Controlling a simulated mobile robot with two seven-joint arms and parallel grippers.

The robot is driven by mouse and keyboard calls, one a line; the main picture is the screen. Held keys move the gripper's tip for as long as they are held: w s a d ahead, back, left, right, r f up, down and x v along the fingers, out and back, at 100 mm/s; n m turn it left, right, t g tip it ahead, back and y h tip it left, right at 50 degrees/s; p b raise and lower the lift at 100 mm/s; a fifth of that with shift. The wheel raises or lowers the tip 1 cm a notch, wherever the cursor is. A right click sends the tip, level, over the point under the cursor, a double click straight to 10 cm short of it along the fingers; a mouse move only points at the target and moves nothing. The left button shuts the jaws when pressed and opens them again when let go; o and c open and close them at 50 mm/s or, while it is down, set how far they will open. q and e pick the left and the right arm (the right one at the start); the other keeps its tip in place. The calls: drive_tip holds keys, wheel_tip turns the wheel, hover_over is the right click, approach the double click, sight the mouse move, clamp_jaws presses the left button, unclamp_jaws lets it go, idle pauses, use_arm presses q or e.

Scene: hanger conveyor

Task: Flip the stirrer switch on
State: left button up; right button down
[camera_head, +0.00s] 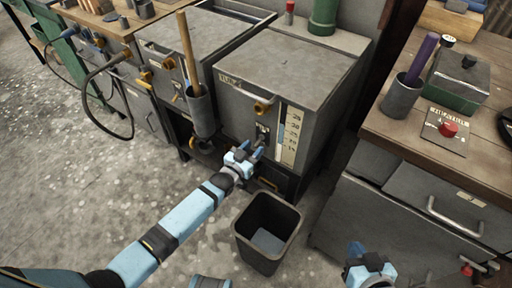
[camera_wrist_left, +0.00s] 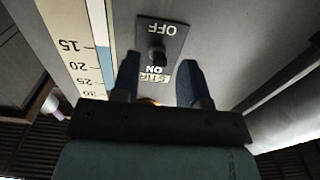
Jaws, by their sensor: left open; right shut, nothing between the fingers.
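The stirrer switch is a small dark plate (camera_wrist_left: 172,40) with a round dark knob (camera_wrist_left: 157,56), on the front of a grey metal tank (camera_head: 288,66). In the left wrist view its lettering is upside down, with OFF at the top and STIR and ON below the knob. My left gripper (camera_head: 252,149) is open at the tank front, just below the switch (camera_head: 262,131). In the left wrist view its fingertips (camera_wrist_left: 160,64) lie either side of the knob; I cannot tell whether they touch it. My right gripper (camera_head: 359,250) is shut and empty at the bottom right.
A level scale (camera_head: 290,135) sits right beside the switch. A brass tap (camera_head: 264,106) is above it. A grey cup (camera_head: 200,112) with a wooden handle hangs to the left. A black bin (camera_head: 267,226) stands on the floor below. A workbench with a red button (camera_head: 449,129) is at right.

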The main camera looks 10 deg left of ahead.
use_arm(q)
drive_tip(key=shift+x, duration=1.05)
use_arm(e)
drive_tip(key=shift+r, duration=0.25)
use_arm(q)
clamp_jaws()
use_arm(e)
drive_tip(key=shift+f, duration=0.15)
